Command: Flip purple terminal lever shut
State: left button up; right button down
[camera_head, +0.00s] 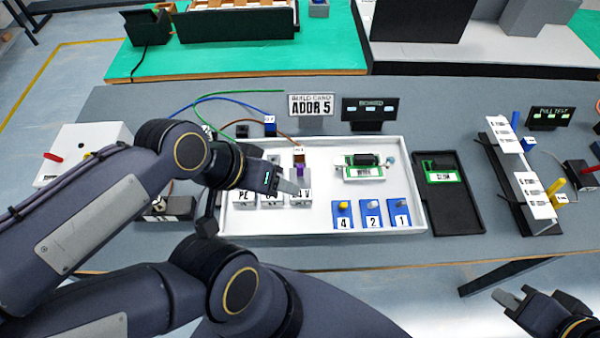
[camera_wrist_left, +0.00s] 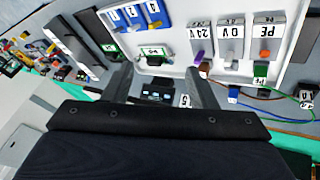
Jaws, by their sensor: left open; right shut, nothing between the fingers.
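The purple lever (camera_head: 303,168) is on the terminal block marked "24 V" at the right end of a row of three in the white tray. It also shows in the left wrist view (camera_wrist_left: 200,57), where it sticks out from the block's end. I cannot tell its exact angle. My left gripper (camera_head: 288,186) is open and empty over the row, its tips close to the purple lever. In the left wrist view its fingers (camera_wrist_left: 160,82) stand apart, one of them near the lever. Contact cannot be told. My right gripper (camera_head: 517,300) is shut and empty at the lower right, away from the tray.
The white tray (camera_head: 270,225) also holds a green circuit board (camera_head: 362,170) and blue numbered blocks (camera_head: 372,213). A black tray (camera_head: 450,212) stands to its right. Coloured wires (camera_head: 215,97) run behind the terminals. A "BOARD" display (camera_head: 370,109) stands behind the tray.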

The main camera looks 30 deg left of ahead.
pick_arm(q)
jog(key=shift+w+r, duration=0.1)
jog(key=shift+w, duration=0.05)
jog(key=c, duration=0.5)
jog(key=shift+n+g, duration=0.5)
jog(key=shift+g, duration=0.2)
jog(key=w, duration=0.1)
jog(key=w+a, duration=0.1)
jog(key=w, duration=0.1)
jog(key=shift+w+a+r, duration=0.2)
jog(key=shift+w+a, duration=0.1)
jog(key=shift+w, duration=0.1)
grip_shut()
jog(key=w+a+f+n+g+y, duration=0.1)
jog(key=w+f, duration=0.3)
jog(key=w, duration=0.4)
jog(key=w+a+f+n+g+y, duration=0.2)
jog(key=w+a+f+g, duration=0.1)
jog(key=w, duration=0.5)
jog(key=shift+a+f+n+g+b, duration=0.2)
jog(key=shift+f+n+g+b, duration=0.15)
jog(key=shift+f+g, duration=0.4)
jog(key=shift+f, duration=0.1)
